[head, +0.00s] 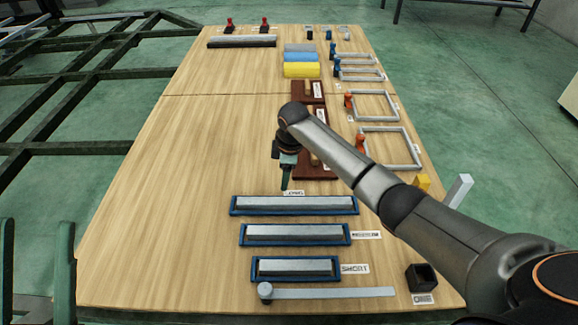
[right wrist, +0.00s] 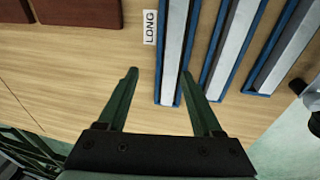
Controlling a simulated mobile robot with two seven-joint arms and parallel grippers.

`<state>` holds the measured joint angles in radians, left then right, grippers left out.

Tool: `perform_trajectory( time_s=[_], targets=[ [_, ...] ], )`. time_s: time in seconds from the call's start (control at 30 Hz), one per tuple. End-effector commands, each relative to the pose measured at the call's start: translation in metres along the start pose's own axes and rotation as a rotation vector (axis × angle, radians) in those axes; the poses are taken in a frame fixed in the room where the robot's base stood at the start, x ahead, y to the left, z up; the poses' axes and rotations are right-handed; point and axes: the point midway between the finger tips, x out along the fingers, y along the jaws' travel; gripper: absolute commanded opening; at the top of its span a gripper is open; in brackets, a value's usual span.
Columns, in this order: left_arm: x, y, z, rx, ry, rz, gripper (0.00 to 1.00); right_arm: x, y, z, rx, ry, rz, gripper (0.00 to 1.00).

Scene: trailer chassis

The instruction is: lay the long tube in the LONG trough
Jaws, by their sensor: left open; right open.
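The long tube (head: 290,203), a pale grey square bar, lies in the blue-rimmed long trough (head: 295,213), behind the medium and short troughs. It looks level and within the rim. In the right wrist view the tube (right wrist: 174,50) lies along the trough (right wrist: 160,85). My right gripper (head: 287,188) points down just behind the trough, near the LONG label. Its green fingers (right wrist: 160,85) are apart with nothing gripped; the trough's end shows between them, at a height I cannot tell. My left gripper (head: 36,224) is open and empty at the lower left, off the table.
The medium (head: 243,240) and short (head: 254,275) troughs each hold a grey bar. A flat grey bar (head: 335,293) with a round end lies in front. A black square cup (head: 421,277) stands at front right. Dark red blocks (head: 316,175) sit behind my right gripper.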

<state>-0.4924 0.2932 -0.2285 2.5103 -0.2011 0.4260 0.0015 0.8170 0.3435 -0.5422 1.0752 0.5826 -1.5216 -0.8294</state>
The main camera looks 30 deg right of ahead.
Motion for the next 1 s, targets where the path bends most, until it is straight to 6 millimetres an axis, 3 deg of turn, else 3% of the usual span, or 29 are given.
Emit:
perform_trajectory(
  time_s=[0.03,0.1,0.17,0.27,0.37,0.5,0.7,0.8,0.9,1.0],
  targets=[
    [0.000,0.000,0.001,0.000,-0.001,-0.001,0.50,0.013,-0.008,-0.012,0.006,0.061,0.067,0.67],
    [-0.001,0.000,0.001,0.000,-0.002,-0.001,0.50,0.021,-0.013,-0.034,0.030,0.177,0.187,0.67],
    [0.000,0.000,0.001,0.000,-0.002,-0.001,0.50,0.018,-0.020,-0.052,0.056,0.295,0.289,0.67],
    [0.000,0.000,0.001,0.000,-0.003,-0.001,0.50,-0.004,-0.035,-0.078,0.104,0.511,0.442,0.67],
    [0.000,0.000,0.001,-0.001,-0.004,-0.001,0.50,-0.045,-0.055,-0.095,0.153,0.747,0.576,0.67],
    [-0.001,0.001,0.001,-0.002,-0.005,0.000,0.50,-0.130,-0.096,-0.099,0.210,1.098,0.731,0.67],
    [-0.001,0.001,0.001,-0.004,-0.005,0.002,0.50,-0.271,-0.171,-0.069,0.218,1.583,0.889,0.67],
    [-0.001,0.002,0.001,-0.005,-0.005,0.003,0.50,-0.326,-0.205,-0.049,0.187,1.761,0.932,0.67],
    [-0.001,0.002,0.001,-0.005,-0.005,0.004,0.50,-0.361,-0.230,-0.035,0.154,1.878,0.952,0.67],
    [-0.001,0.002,0.001,-0.005,-0.005,0.004,0.50,-0.378,-0.243,-0.028,0.131,1.936,0.962,0.67]
  ],
)
